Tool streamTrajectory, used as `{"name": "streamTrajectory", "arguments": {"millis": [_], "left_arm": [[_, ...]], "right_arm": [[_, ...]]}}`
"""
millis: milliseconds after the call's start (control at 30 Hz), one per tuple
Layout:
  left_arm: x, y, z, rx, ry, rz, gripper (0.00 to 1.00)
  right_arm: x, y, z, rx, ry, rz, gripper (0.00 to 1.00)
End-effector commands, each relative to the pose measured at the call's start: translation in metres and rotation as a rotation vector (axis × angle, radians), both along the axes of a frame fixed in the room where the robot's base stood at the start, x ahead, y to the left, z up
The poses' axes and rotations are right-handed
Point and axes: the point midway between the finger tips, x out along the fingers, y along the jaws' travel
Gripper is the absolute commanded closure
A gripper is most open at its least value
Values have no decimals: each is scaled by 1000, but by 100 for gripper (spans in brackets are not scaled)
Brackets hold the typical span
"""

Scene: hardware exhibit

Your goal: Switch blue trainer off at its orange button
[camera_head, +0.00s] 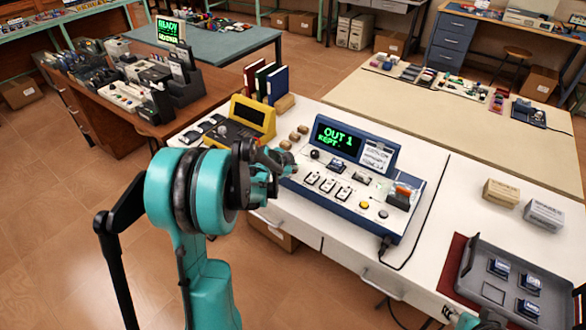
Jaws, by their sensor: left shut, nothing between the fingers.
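The blue trainer (340,228) stands on the white bench, its screen (337,138) lit with green "OUT 1 KEPT." text. Its sloped white panel carries several switches, a round yellow-orange button (364,205), a pale round button (383,213) and an orange-red part (403,188) on a black block at the right. My left gripper (287,161) is shut and empty at the trainer's left end, left of the buttons. My left wrist hides part of the trainer's left side. A teal part of my right arm (482,321) shows at the bottom edge; its fingers are not clear.
A yellow-framed device (252,115) stands left of the trainer, with binders (266,82) behind. A black cable (400,262) runs from the trainer's front right corner. A grey tray (535,268) lies at right, near two small boxes (501,193).

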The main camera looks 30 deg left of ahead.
Motion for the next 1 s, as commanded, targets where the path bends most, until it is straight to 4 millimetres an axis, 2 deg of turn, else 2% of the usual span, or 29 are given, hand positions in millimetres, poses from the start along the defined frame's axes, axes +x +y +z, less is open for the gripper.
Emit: {"name": "streamTrajectory", "arguments": {"millis": [367,667,1000], "left_arm": [[0,0,0,0,0,0,100],[0,0,-10,0,0,0,100],[0,0,-9,0,1,1,100]], "right_arm": [[0,0,0,0,0,0,60],[0,0,-9,0,0,0,60],[0,0,-8,0,0,0,60]]}}
